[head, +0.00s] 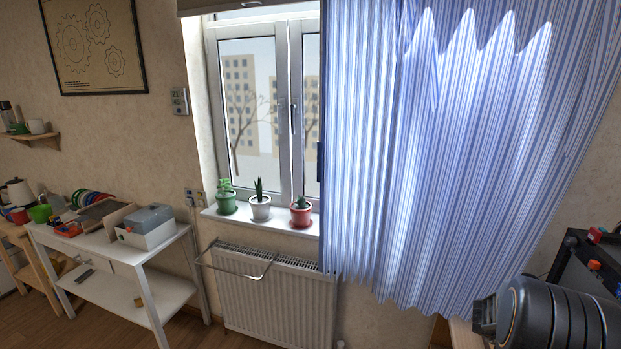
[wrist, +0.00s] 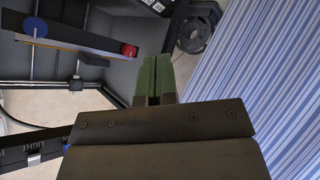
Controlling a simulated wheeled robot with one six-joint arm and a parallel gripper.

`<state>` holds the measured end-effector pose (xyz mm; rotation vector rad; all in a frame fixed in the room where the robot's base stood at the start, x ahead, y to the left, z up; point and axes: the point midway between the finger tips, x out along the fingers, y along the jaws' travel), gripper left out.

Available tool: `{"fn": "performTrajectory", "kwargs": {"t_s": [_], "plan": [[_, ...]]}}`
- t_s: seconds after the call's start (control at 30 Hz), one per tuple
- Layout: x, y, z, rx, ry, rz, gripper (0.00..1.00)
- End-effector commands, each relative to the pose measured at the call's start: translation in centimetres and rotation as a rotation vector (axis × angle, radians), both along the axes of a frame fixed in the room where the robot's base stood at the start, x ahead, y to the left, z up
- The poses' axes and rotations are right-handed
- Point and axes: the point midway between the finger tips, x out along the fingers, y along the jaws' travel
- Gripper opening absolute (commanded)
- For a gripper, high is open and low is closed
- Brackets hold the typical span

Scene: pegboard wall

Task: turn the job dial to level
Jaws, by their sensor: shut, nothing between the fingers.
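I cannot make out a job dial or a level mark in either view. In the wrist view my gripper (wrist: 157,80) shows its two green fingers side by side, shut with nothing between them. Ahead of it is a dark frame or panel (wrist: 90,42) that carries a blue round part (wrist: 35,27) and a red round part (wrist: 129,50); I cannot tell whether either is a dial. The fingers appear apart from both. In the head view my gripper is not visible.
A striped blue curtain (head: 400,150) hangs beside the window. A dark unit (head: 590,265) stands at the right edge. A radiator (head: 270,300), a sill with potted plants and a white table (head: 115,250) are to the left. The wrist view also shows a black round part (wrist: 194,34).

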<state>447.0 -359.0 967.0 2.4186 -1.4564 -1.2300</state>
Motion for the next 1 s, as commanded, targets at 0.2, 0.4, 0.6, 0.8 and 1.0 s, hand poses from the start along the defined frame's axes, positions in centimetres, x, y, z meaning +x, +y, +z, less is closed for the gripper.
{"fn": "performTrajectory", "kwargs": {"t_s": [0.2,0.4,0.6,0.8,1.0], "plan": [[-7.0,-4.4,-6.7,0.003,0.276,-0.255,0.00],[-10.8,-5.3,-9.5,0.038,0.428,-0.371,0.00],[-12.0,-5.5,-10.5,0.053,0.475,-0.404,0.00],[-12.2,-6.1,-11.5,0.053,0.475,-0.404,0.00],[-12.5,-7.0,-12.8,0.052,0.473,-0.403,0.00]]}}
